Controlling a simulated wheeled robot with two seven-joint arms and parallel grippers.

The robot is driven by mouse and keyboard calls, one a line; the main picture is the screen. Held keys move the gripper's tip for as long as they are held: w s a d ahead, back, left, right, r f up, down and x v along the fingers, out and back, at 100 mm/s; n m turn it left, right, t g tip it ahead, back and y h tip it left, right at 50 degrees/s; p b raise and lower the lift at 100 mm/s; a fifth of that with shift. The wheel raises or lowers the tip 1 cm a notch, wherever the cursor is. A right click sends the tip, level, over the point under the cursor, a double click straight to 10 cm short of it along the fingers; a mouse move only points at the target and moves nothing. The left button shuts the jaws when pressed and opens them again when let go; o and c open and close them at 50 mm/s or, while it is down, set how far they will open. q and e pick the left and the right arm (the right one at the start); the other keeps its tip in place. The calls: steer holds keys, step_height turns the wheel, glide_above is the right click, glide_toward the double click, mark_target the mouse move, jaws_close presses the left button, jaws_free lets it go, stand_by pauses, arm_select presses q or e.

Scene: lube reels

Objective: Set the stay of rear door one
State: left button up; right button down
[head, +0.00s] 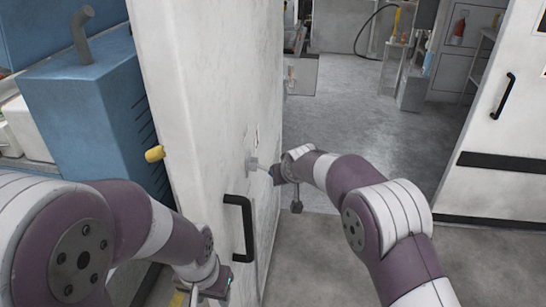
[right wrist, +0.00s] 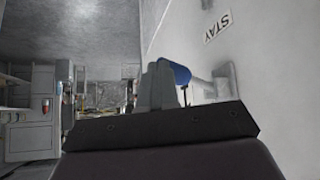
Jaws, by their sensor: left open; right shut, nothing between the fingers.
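A white door (head: 215,90) with a black handle (head: 240,225) stands open in the middle of the head view. On its face is a small stay with a pale mount (head: 252,163). In the right wrist view the stay shows as a lever with a blue end (right wrist: 176,73), below a "STAY" label (right wrist: 218,27). My right gripper (head: 276,174) is shut and empty at the lever's blue end; I cannot tell if they touch. Its closed fingers (right wrist: 158,88) show beside the blue end. My left gripper (head: 212,290) is open, low near the door handle, partly hidden by my arm.
A blue cabinet (head: 85,110) stands left of the door, with a yellow knob (head: 155,153) near the door's edge. Another white door (head: 505,150) with a black handle is at the right. The grey floor (head: 350,110) between is clear.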

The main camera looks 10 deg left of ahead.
steer(key=shift+r, duration=0.15)
steer(key=shift+r+p, duration=0.6)
steer(key=shift+r, duration=0.15)
